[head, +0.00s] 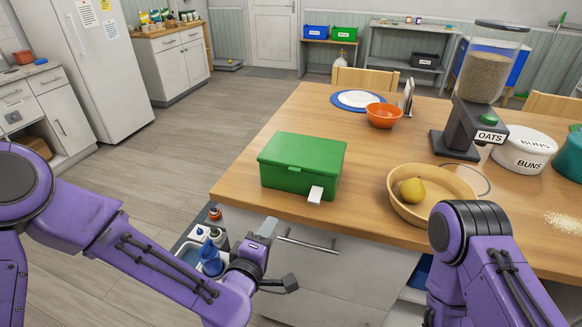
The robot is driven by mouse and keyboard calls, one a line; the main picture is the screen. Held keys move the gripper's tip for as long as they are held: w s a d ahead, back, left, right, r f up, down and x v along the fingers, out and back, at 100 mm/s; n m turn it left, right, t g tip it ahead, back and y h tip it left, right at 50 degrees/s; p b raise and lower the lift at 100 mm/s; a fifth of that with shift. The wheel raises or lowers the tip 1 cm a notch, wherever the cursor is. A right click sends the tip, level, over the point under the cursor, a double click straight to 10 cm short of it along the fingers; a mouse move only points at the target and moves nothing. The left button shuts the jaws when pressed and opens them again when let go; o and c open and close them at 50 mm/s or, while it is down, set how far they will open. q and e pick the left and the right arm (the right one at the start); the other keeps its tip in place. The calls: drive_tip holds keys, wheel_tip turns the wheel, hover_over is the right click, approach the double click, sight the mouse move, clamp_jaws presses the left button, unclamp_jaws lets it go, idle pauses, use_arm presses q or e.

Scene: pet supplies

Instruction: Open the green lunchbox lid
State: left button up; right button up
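The green lunchbox (295,178) stands on the near left part of the wooden table, with its green lid (303,151) shut on top. A pale tab (315,195) sticks out from its front near the right corner. My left gripper (279,256) is below and in front of the lunchbox, beside the table's front edge. Its two fingers look spread apart with nothing between them, and it does not touch the lunchbox. My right arm shows at the lower right, but its gripper is out of view.
A wooden bowl (400,206) with a yellow pear (412,190) stands right of the lunchbox. Behind are an orange bowl (383,115) and an oats dispenser (476,95). A drawer handle (308,242) and bottles (211,258) are near my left gripper.

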use_arm(q)
drive_tip(key=n+t+h, duration=0.1)
drive_tip(key=t, duration=0.1)
approach(294, 172)
drive_tip(key=p+x, duration=0.3)
drive_tip(key=x, duration=0.4)
drive_tip(key=shift+w+r, duration=0.1)
drive_tip(key=shift+r, duration=0.1)
drive_tip(key=shift+w+d+f, duration=0.1)
drive_tip(key=shift+w+d, duration=0.05)
drive_tip(key=shift+w, duration=0.4)
clamp_jaws()
